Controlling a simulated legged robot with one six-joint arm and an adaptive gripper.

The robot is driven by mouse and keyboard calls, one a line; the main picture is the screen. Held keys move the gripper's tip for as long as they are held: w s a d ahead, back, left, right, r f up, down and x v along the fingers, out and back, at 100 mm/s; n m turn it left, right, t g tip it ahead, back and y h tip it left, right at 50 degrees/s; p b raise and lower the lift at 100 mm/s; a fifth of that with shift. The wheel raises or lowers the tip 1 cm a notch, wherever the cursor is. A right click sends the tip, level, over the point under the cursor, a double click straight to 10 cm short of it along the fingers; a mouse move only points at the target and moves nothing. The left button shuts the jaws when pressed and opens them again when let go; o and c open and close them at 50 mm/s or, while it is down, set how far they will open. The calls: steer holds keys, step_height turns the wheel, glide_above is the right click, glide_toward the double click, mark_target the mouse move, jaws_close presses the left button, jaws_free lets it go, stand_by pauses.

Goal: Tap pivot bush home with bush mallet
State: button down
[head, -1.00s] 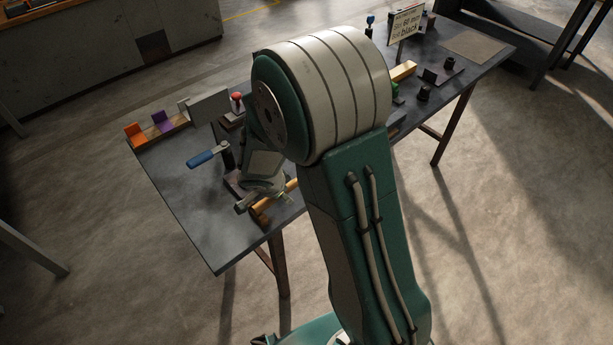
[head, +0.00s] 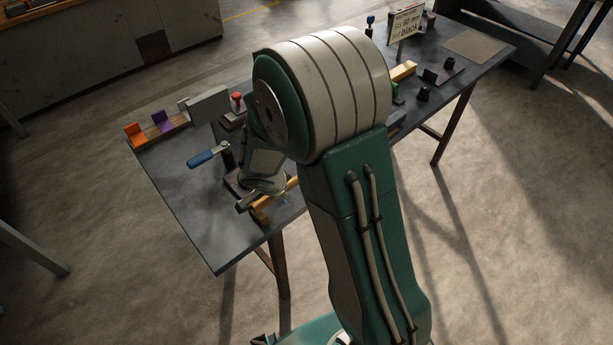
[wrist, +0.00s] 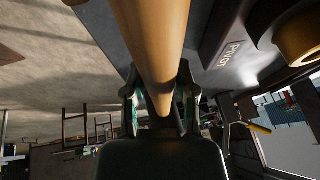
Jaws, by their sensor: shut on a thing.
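My gripper (wrist: 160,105) is shut on a round, tan handle, taken to be the bush mallet (wrist: 152,40), in the wrist view. The handle runs between the fingers and out past the top edge, so the mallet head is out of sight. A dark block marked PIVOT (wrist: 218,30) lies to the right of the handle. A brass-coloured ring, likely the pivot bush (wrist: 300,35), shows at the right edge, apart from the handle. How deep it sits cannot be told. In the head view my gripper (head: 250,200) is low over the bench's near-left part, partly hidden by my arm.
The steel bench (head: 215,245) has bare room at its near-left corner. Orange and purple holders (head: 150,128) line the left end. A sign (head: 405,22) and several small dark parts stand at the far right.

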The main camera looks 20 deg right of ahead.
steer(key=shift+r, duration=3.15)
steer(key=s+r, duration=1.2)
steer(key=s, duration=0.3)
